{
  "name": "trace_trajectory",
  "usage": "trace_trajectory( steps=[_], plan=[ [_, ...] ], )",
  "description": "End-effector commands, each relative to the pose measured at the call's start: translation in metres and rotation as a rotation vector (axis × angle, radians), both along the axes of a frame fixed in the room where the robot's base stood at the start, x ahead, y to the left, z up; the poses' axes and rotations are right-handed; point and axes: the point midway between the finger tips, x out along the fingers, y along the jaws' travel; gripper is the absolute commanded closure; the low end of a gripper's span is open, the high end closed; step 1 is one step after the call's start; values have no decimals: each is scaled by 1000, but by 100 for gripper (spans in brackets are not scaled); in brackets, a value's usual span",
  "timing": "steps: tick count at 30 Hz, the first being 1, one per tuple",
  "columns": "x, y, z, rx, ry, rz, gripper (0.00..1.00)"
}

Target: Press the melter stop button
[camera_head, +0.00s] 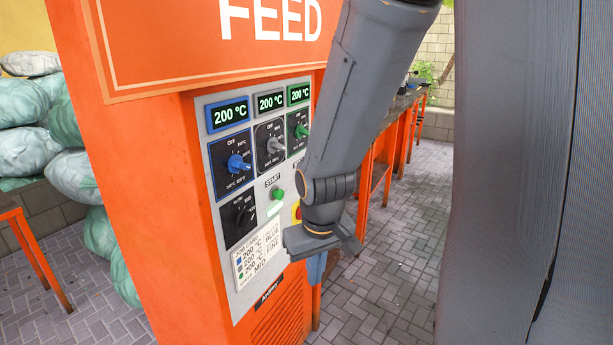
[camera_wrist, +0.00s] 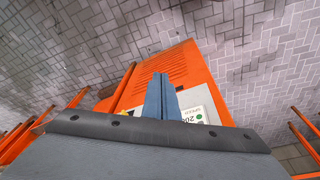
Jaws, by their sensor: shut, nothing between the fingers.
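The orange melter (camera_head: 150,160) carries a grey control panel (camera_head: 207,170) on its side. A green button (camera_head: 278,193) under the word START is in plain view. To its right, a small yellow and red patch (camera_head: 297,212), which looks like the stop button, is mostly hidden behind my arm. My gripper (camera_head: 317,268) points down by the panel's lower right edge. Its blue fingers are together and empty (camera_wrist: 160,78). I cannot tell whether they touch the panel.
Three displays read 200 °C above blue (camera_head: 238,163), grey (camera_head: 275,144) and green (camera_head: 301,131) knobs. A black knob (camera_head: 243,216) and a job card (camera_head: 258,256) sit lower. Bags (camera_head: 25,135) are piled at left. Orange-legged tables stand behind. Paved floor (camera_head: 410,230) is open at right.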

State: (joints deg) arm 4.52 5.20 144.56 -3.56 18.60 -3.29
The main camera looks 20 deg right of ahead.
Motion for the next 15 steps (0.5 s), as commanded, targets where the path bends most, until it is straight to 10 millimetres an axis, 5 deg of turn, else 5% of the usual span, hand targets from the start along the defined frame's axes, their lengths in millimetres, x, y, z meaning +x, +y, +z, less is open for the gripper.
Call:
trace_trajectory(
  steps=[9,15],
  plan=[
    [148,-112,16,-158,-525,142,100],
    [196,-166,43,-259,-820,230,100]
  ],
)
